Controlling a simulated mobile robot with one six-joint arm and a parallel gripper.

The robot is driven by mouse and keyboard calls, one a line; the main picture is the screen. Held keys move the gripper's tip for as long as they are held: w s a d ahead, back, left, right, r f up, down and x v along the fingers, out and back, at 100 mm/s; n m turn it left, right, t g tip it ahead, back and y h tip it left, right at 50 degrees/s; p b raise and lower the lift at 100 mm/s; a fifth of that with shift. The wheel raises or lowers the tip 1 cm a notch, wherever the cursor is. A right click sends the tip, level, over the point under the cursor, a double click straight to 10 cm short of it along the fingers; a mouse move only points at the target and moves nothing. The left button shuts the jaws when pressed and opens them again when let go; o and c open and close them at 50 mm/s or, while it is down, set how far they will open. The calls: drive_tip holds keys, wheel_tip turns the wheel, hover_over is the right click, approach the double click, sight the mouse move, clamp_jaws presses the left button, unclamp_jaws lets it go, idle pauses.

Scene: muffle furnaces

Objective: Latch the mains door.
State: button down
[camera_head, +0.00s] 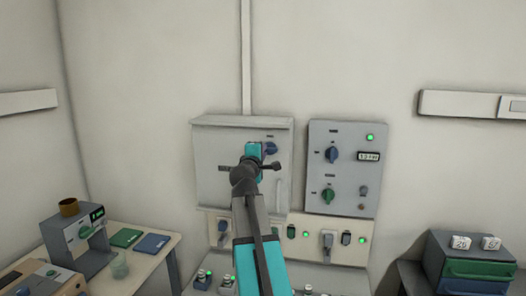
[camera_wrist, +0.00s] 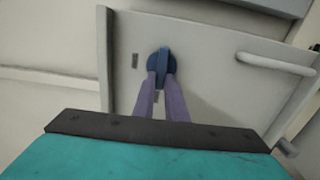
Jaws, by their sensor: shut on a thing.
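The mains door (camera_head: 215,170) is the grey front of the wall cabinet in the head view. It looks shut or nearly so; I cannot tell if it sits fully flush. A blue latch knob (camera_head: 271,148) is at its upper right. In the wrist view the door (camera_wrist: 210,85) fills the middle, with the round blue knob (camera_wrist: 162,56) on it, its grip bar roughly upright in the picture. My gripper (camera_wrist: 161,80) has its two purple fingers shut on the knob's bar.
A control panel (camera_head: 345,190) with knobs and green lights is just right of the cabinet. A strip of sockets and plugs (camera_head: 345,251) runs below. A pale handle bar (camera_wrist: 275,65) is at the right of the door in the wrist view. Benches stand at both sides.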

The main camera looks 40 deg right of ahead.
idle(0.3)
drive_tip(key=c, duration=1.8)
unclamp_jaws()
drive_tip(key=shift+a, duration=0.1)
drive_tip(key=b+v, duration=0.3)
drive_tip(key=v, duration=1)
drive_tip(key=shift+s+a+b, duration=0.2)
drive_tip(key=shift+a+b, duration=0.1)
